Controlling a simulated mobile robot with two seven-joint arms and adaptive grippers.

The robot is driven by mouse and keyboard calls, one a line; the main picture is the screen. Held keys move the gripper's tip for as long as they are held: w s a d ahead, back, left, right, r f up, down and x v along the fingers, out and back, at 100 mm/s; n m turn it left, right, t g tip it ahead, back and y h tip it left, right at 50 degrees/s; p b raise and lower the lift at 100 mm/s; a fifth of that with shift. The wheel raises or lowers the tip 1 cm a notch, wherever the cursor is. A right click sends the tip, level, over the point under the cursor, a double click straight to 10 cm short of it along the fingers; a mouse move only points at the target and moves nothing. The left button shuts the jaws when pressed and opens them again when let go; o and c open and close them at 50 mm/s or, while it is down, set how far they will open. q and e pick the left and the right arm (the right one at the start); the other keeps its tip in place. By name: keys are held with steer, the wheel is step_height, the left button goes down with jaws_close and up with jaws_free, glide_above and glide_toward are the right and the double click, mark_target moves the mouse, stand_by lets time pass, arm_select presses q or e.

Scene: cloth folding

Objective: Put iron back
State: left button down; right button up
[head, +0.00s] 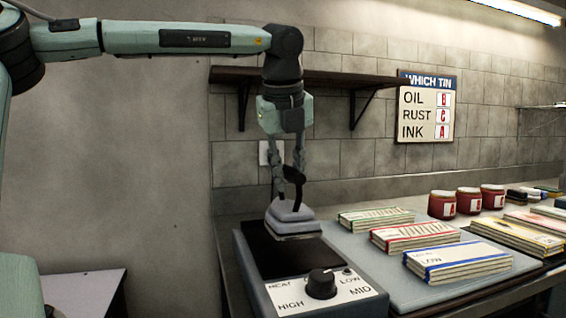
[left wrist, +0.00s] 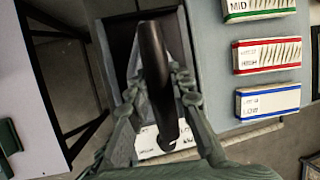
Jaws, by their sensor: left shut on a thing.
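The iron (head: 292,218) has a pale lavender body and a black upright handle. It is at the far right part of the dark plate on a grey heater box (head: 262,256); I cannot tell whether it rests on the plate or hangs just above it. My left gripper (head: 291,180) comes down from above and is shut on the iron's handle. In the left wrist view the black handle (left wrist: 154,65) runs between the fingers (left wrist: 158,100) and hides much of the iron's body. My right gripper is not in view.
The heater box has a black knob (head: 321,284) marked HIGH, MID and LOW. Folded cloth stacks with green, red (head: 415,236) and blue (head: 458,262) bands lie to its right. Red jars (head: 442,204) stand behind. A wall shelf (head: 330,77) is close behind my left wrist.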

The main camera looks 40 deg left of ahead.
mark_target(290, 203)
arm_select(q)
steer(key=shift+w+a+f, duration=0.1)
steer(key=shift+w, duration=0.15)
steer(key=shift+f, duration=1.85)
steer(key=shift+f, duration=0.1)
steer(key=c, duration=1.4)
jaws_free()
steer(key=shift+s, duration=0.1)
steer(key=shift+o, duration=0.2)
steer(key=v, duration=1.2)
